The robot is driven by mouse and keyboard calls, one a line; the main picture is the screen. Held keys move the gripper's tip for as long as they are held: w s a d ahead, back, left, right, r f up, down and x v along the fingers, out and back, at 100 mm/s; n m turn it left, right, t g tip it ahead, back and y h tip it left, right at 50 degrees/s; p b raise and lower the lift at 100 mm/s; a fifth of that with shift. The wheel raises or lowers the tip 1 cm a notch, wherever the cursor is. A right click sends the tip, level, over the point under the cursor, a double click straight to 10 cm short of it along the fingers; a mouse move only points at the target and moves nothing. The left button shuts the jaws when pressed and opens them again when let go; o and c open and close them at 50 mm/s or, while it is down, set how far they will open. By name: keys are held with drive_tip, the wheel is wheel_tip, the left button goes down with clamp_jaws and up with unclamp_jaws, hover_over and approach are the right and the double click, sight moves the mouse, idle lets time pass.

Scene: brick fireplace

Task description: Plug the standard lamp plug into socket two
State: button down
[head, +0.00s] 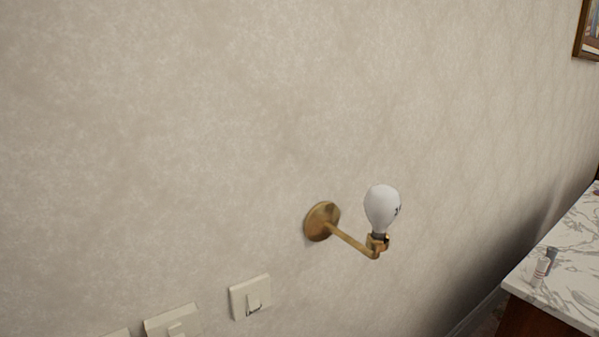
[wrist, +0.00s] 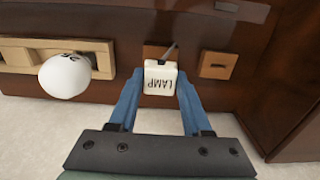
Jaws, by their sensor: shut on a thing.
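My gripper (wrist: 159,84) shows in the wrist view, its two blue fingers shut on a white plug (wrist: 160,80) marked LAMP. The plug lies between the fingertips with its lettering toward the camera. A thin grey piece, perhaps its cord, sticks out beyond its far end. A small brown block (wrist: 153,51) shows just behind the plug and partly hidden by it. Another brown block (wrist: 218,65) with a dark slot is to the right, apart from the plug. I cannot tell whether these are sockets, nor which is number two. The head view shows neither gripper nor plug.
In the head view, a brass wall lamp (head: 348,238) holds a white bulb (head: 381,208), with a switch (head: 250,297) lower left. A marble top (head: 570,270) bears small tubes at right. In the wrist view, a white bulb (wrist: 65,75) stands left of the fingers, before dark wood.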

drive_tip(key=shift+r+p, duration=0.8)
drive_tip(key=shift+r, duration=0.05)
drive_tip(key=shift+w, duration=0.1)
